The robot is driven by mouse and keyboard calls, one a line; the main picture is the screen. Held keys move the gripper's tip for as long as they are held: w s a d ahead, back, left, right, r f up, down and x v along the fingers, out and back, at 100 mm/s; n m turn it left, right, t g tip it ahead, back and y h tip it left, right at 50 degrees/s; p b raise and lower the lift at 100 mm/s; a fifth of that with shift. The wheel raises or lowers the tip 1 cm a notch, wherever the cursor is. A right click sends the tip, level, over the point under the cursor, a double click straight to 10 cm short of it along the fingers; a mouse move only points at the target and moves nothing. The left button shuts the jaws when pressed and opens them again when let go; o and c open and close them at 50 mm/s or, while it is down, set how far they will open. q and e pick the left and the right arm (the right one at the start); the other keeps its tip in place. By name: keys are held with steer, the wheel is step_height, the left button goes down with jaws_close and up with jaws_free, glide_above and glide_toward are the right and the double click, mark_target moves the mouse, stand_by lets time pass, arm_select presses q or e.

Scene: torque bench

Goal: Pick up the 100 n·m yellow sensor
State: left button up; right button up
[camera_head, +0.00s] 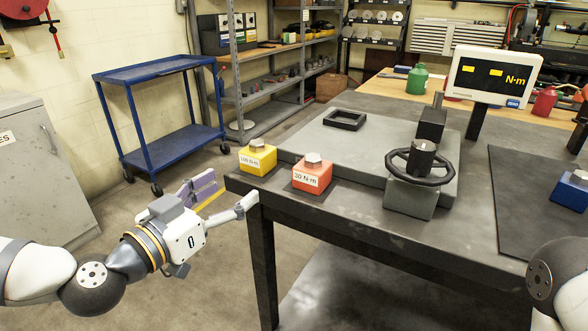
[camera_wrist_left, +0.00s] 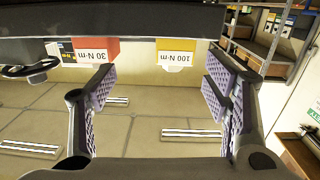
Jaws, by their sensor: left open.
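The yellow sensor (camera_head: 258,159) is a small block labelled 100 N·m with a metal hex top. It stands at the left corner of the dark bench. In the left wrist view the yellow sensor (camera_wrist_left: 175,52) shows upside down, ahead and between the fingers. My left gripper (camera_head: 222,200) is open and empty, just off the bench's left edge, lower and nearer than the sensor. In the left wrist view its padded fingers (camera_wrist_left: 160,95) are spread wide. My right arm shows only in part at the lower right; its gripper is out of view.
An orange 30 N·m sensor (camera_head: 312,175) stands close to the right of the yellow one; it also shows in the left wrist view (camera_wrist_left: 95,50). Behind them is a raised grey plate (camera_head: 380,132). A handwheel fixture (camera_head: 415,185) and blue block (camera_head: 572,190) are farther right. A blue cart (camera_head: 165,75) stands left.

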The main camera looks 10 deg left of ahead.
mark_target(253, 151)
arm_select(q)
steer(key=shift+t, duration=0.4)
steer(key=x, duration=0.4)
steer(key=a+r+x, duration=0.1)
steer(key=x, duration=0.3)
steer(key=r+b+x, duration=0.1)
steer(key=x, duration=0.3)
steer(key=shift+w+a, duration=0.35)
steer(key=shift+w, duration=0.1)
steer(key=shift+s, duration=0.1)
jaws_close()
steer(key=shift+r, duration=0.15)
